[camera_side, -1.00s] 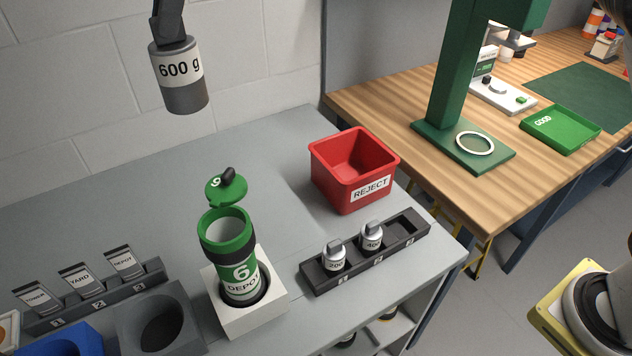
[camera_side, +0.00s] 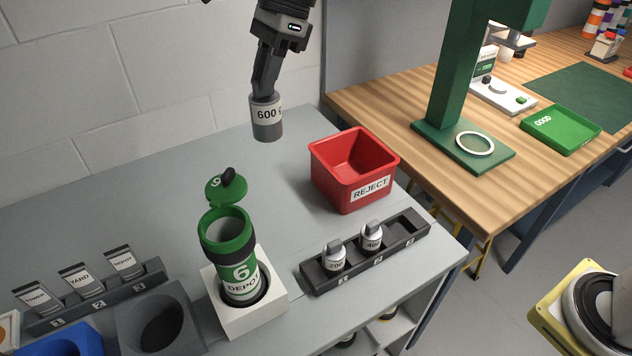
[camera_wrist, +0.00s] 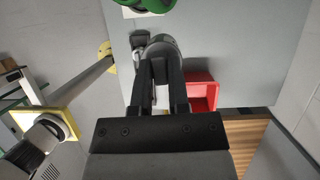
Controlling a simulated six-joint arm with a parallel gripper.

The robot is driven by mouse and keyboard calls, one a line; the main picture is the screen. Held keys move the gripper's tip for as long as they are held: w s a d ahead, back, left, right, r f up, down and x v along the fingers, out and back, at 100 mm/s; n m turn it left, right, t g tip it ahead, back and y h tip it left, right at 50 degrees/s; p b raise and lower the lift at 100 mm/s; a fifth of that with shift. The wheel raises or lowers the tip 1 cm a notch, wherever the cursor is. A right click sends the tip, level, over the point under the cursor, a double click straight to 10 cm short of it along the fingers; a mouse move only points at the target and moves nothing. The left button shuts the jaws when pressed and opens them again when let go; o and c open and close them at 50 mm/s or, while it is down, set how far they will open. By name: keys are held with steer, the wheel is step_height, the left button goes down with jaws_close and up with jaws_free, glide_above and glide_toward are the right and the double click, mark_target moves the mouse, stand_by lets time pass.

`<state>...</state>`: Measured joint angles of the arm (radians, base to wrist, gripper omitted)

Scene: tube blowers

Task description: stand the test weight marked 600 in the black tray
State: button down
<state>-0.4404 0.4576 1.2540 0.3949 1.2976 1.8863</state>
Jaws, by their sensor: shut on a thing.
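The test weight marked 600 g (camera_side: 267,120) is a grey cylinder with a white label. It hangs upright from my gripper (camera_side: 265,92), in the air above the grey bench, left of the red bin. My gripper is shut on it. In the wrist view the weight (camera_wrist: 160,45) sits between the two fingers (camera_wrist: 160,68). The black tray (camera_side: 318,283) stands on the bench below and to the right. It holds weights marked 200 (camera_side: 335,258) and 400 (camera_side: 371,238); the slot at its right end (camera_side: 408,228) is empty.
A red REJECT bin (camera_side: 352,175) stands behind the tray. A green canister (camera_side: 228,240) with its lid open sits in a white holder (camera_side: 245,318) left of the tray. A green press (camera_side: 455,100) stands on the wooden table. The bench behind the canister is clear.

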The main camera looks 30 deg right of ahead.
steer(key=s+d+f, duration=0.4)
steer(key=d+f, duration=0.6)
steer(key=d, duration=0.2)
steer(key=s+d+f, duration=0.5)
steer(key=d+f, duration=0.6)
steer(key=shift+s+d, duration=0.3)
steer(key=shift+d, duration=0.05)
steer(key=shift+f, duration=0.15)
steer(key=shift+f, duration=2.1)
steer(key=shift+f, duration=1.8)
